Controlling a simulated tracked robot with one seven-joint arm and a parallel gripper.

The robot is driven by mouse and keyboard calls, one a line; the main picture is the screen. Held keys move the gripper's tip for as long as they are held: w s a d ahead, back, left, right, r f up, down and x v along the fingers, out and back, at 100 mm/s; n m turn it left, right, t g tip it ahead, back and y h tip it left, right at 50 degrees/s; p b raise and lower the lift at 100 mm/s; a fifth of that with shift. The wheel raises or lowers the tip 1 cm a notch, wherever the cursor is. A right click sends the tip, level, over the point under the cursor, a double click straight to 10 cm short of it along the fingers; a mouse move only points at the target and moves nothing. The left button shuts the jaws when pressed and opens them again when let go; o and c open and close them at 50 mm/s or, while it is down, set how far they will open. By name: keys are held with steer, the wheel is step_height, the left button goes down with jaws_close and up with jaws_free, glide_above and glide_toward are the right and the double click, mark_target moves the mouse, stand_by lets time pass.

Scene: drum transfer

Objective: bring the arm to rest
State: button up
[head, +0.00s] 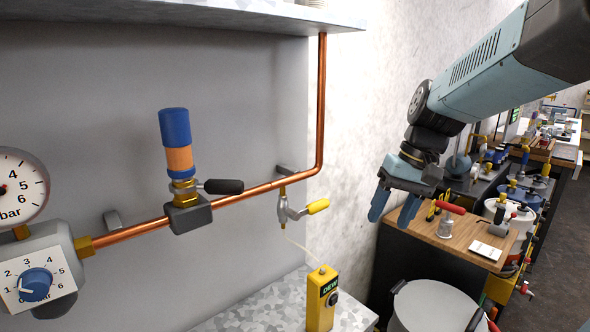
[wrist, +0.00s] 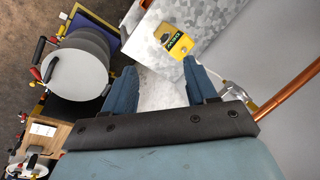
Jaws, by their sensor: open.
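My gripper (head: 396,207) hangs at the end of my arm, right of centre in the head view, with its two blue fingers pointing down and apart. Nothing is between them. In the wrist view my gripper (wrist: 163,90) also shows open and empty, its fingers spread over the gap beside the metal shelf. In the head view the gripper is in front of the wooden bench, and I cannot tell its exact distance from it.
A yellow device (head: 322,298) stands on the mottled metal shelf (head: 270,308). A copper pipe (head: 321,110) with a yellow-handled valve (head: 300,210) runs along the grey panel. A pale drum (head: 432,308) stands below the gripper. A wooden bench (head: 462,236) holds small items.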

steer(key=s+d+r+t+h, duration=0.2)
steer(key=s+d+t, duration=0.3)
steer(key=s, duration=0.4)
steer(key=shift+h, duration=0.6)
steer(key=shift+s, duration=0.1)
